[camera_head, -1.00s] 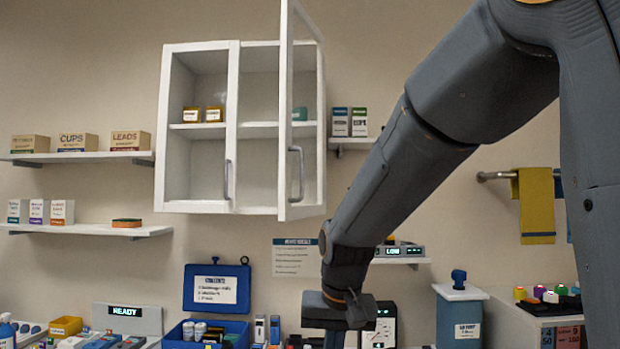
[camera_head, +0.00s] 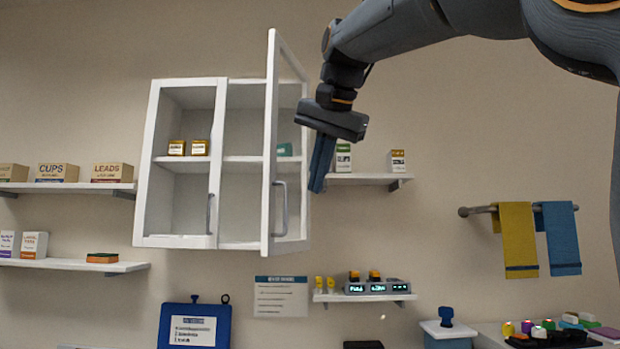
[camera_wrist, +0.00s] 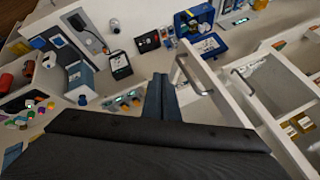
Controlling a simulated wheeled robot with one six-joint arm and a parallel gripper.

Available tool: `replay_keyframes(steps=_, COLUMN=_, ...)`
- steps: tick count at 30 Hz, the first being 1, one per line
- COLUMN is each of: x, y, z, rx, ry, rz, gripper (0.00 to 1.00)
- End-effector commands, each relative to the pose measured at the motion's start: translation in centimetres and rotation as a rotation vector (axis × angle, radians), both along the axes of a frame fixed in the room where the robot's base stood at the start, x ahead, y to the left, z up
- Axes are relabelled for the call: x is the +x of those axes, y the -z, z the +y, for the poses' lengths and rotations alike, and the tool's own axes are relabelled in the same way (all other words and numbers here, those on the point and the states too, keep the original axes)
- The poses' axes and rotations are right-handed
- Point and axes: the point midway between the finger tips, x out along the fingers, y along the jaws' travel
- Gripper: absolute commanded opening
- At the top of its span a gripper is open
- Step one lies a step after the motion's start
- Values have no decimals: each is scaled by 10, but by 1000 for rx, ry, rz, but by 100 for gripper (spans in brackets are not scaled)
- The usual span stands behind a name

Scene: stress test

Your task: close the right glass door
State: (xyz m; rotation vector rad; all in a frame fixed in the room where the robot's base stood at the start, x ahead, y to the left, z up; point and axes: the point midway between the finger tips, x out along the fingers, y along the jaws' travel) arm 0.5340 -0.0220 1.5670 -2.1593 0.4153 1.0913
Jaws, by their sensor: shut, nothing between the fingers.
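The white wall cabinet (camera_head: 178,242) hangs left of centre in the head view. Its right glass door (camera_head: 268,150) stands swung out toward me, seen nearly edge-on, with a grey bar handle (camera_head: 283,208) low on it. The left glass door (camera_head: 216,165) lies in the plane of the cabinet front. My gripper (camera_head: 318,188) points down just right of the cabinet, its fingers together and empty. In the wrist view my gripper (camera_wrist: 161,80) shows left of the open door, whose handle (camera_wrist: 195,75) is close by. No contact with the door is visible.
A small shelf (camera_head: 365,179) with boxes is right of the cabinet, behind my gripper. Below are a notice (camera_head: 281,296) and a shelf with a lit device (camera_head: 377,287). Towels (camera_head: 518,240) hang at the right. Inside the cabinet are small jars (camera_head: 199,148).

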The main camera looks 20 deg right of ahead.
Motion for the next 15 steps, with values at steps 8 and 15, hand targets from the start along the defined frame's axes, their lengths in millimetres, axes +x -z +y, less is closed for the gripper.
replay_keyframes(steps=8, x=33, y=45, z=1, rx=-1, ry=-1, rz=4, gripper=0)
replay_keyframes(steps=15, x=60, y=55, z=18, rx=-1, ry=-4, rz=1, gripper=0)
